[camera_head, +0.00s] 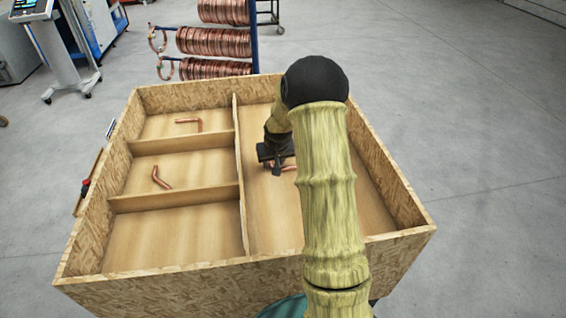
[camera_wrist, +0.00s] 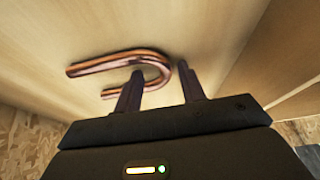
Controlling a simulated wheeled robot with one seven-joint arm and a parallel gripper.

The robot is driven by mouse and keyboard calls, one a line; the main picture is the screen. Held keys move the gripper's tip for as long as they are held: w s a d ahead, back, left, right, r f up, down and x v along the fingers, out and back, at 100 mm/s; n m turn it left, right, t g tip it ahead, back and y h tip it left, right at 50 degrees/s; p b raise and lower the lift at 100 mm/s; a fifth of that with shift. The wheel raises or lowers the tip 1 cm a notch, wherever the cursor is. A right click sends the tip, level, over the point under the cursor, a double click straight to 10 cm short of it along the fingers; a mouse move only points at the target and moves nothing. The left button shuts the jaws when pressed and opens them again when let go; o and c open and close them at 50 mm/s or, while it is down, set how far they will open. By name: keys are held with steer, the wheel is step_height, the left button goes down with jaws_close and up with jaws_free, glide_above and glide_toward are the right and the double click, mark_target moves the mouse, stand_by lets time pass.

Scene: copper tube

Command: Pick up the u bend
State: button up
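The u bend (camera_wrist: 125,62) is a copper tube bent into a U, lying on the wooden floor of the crate's large right compartment. In the head view only a small part of the u bend (camera_head: 288,168) shows beside my gripper (camera_head: 275,168). In the wrist view my gripper (camera_wrist: 160,82) has its two dark fingers apart. The curved end of the u bend lies at the fingertips, and one finger overlaps its lower leg in the picture. I cannot tell whether the fingers touch the tube.
The chipboard crate (camera_head: 75,255) has a long divider (camera_head: 240,180) left of my gripper. An angled copper piece (camera_head: 190,122) lies in the upper left compartment and another bent piece (camera_head: 160,178) in the middle left one. The lower left compartment is empty. Copper coils (camera_head: 213,42) hang on a rack behind.

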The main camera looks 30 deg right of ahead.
jaws_close()
steer(key=shift+r, duration=0.1)
step_height(320, 180, up, 10)
steer(key=b, duration=0.3)
stand_by(0.3)
stand_by(0.4)
